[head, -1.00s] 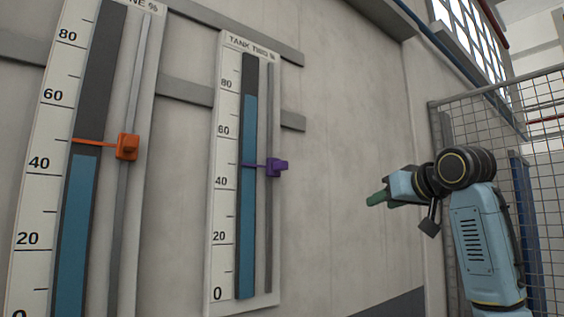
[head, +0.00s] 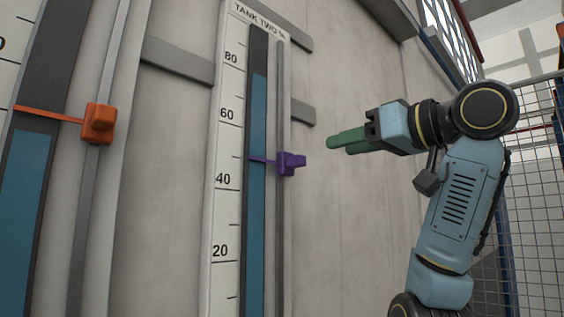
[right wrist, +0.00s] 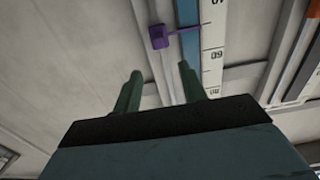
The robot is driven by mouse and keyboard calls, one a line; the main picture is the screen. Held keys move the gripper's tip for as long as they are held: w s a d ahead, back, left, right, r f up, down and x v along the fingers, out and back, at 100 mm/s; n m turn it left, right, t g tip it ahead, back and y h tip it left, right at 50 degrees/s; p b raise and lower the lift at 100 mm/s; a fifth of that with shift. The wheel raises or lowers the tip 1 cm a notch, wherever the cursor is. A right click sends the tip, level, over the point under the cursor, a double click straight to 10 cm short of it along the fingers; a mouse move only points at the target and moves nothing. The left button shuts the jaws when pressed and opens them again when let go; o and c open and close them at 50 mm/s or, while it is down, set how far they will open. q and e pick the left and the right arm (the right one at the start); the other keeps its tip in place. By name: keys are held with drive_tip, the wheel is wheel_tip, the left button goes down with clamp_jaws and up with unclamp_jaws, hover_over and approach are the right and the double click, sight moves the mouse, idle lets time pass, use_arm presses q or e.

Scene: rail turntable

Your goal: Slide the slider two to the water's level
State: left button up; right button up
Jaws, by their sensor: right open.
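The tank two gauge (head: 226,150) is a white scale on the wall with a blue water column (head: 258,200), whose top stands between the 60 and 80 marks, nearer 80. The purple slider (head: 291,163) sits on the grey rail right of the column, its pointer between 40 and 60, well below the water's top. My right gripper (head: 340,146) is open and empty, right of the purple slider and apart from it. In the right wrist view, the purple slider (right wrist: 158,37) shows beyond and between the green fingers. My left gripper is out of view.
An orange slider (head: 98,123) sits on the neighbouring gauge at the left, its pointer a little above that gauge's water. Grey wall rails (head: 180,62) run behind the gauges. A mesh fence (head: 535,180) stands at the right. The wall between gripper and gauge is clear.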

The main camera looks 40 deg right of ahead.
sight(298, 156)
drive_tip(key=w+p, duration=0.1)
drive_tip(key=w, duration=0.2)
drive_tip(key=w+p, duration=0.1)
drive_tip(key=w, duration=0.3)
drive_tip(key=w+a+p, duration=0.1)
drive_tip(key=w, duration=0.3)
drive_tip(key=shift+w, duration=0.3)
drive_tip(key=shift+w+p, duration=0.3)
drive_tip(key=shift+w, duration=0.05)
drive_tip(key=shift+c, duration=0.5)
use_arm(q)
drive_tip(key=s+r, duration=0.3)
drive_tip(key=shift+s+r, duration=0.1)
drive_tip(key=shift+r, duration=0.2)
use_arm(e)
clamp_jaws()
